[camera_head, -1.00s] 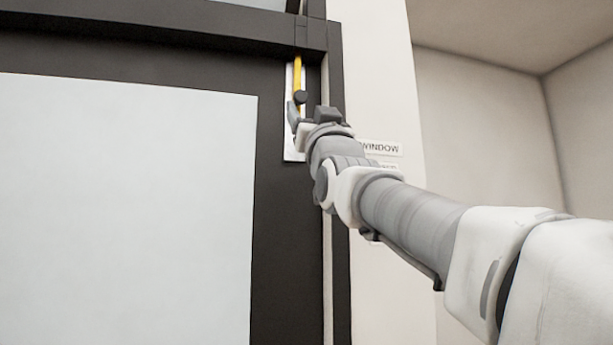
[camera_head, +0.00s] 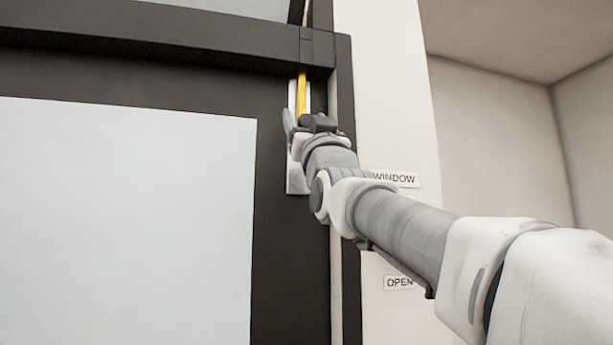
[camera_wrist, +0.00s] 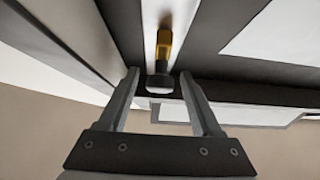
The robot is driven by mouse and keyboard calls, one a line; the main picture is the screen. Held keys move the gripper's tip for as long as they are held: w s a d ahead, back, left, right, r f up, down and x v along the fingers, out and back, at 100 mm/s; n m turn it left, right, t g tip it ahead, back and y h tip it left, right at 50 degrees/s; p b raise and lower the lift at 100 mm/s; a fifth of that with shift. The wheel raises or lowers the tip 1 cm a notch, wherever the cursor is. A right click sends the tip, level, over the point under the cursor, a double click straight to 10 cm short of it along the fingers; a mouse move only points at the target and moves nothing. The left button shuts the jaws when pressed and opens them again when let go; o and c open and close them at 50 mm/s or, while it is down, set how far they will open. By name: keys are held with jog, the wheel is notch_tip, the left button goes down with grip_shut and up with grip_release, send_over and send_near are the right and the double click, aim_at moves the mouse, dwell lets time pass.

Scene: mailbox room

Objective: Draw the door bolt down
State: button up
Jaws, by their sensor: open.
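The door bolt is a yellow rod (camera_head: 302,97) on a pale backing plate (camera_head: 296,181) near the top corner of the dark door. In the wrist view the yellow bolt (camera_wrist: 164,42) ends in a dark round knob (camera_wrist: 160,80). My gripper (camera_head: 291,125) is at the plate and hides the knob in the head view. In the wrist view my gripper (camera_wrist: 159,84) is open, with one finger on each side of the knob and a gap visible to each.
The dark door (camera_head: 284,255) holds a large pale panel (camera_head: 120,220). A dark frame beam (camera_head: 180,42) runs above it. A white wall strip to the right bears a WINDOW label (camera_head: 394,178) and an OPEN label (camera_head: 398,283). A beige recess lies further right.

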grip_shut()
dwell(1.4)
